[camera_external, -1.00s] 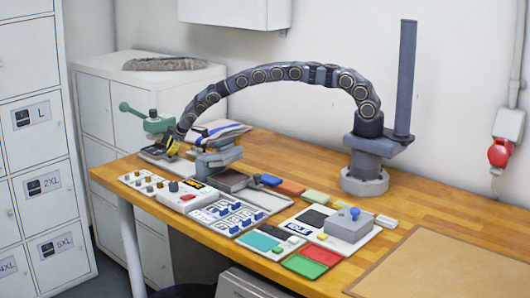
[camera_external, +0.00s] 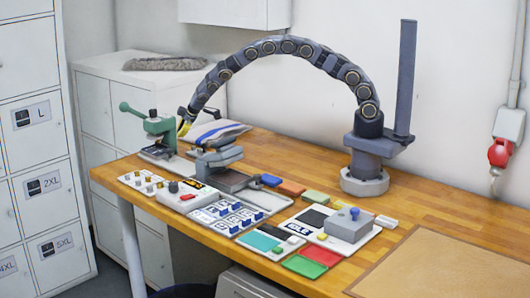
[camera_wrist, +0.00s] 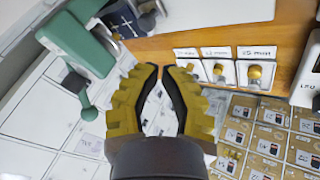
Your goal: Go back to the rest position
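My gripper (camera_external: 183,129) hangs at the end of my arched arm, above the far left end of the bench, just right of the green press (camera_external: 160,127). In the wrist view, the two yellow fingers with dark inner pads (camera_wrist: 160,68) are apart by a narrow gap. Nothing is between them; the background shows through. The green press (camera_wrist: 75,42) is left of the fingers in that view.
Labelled knobs (camera_wrist: 218,72) line the bench edge. Trays, a control box (camera_external: 188,195) and coloured pads (camera_external: 313,253) crowd the front. Bench wood (camera_external: 290,150) behind them is bare.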

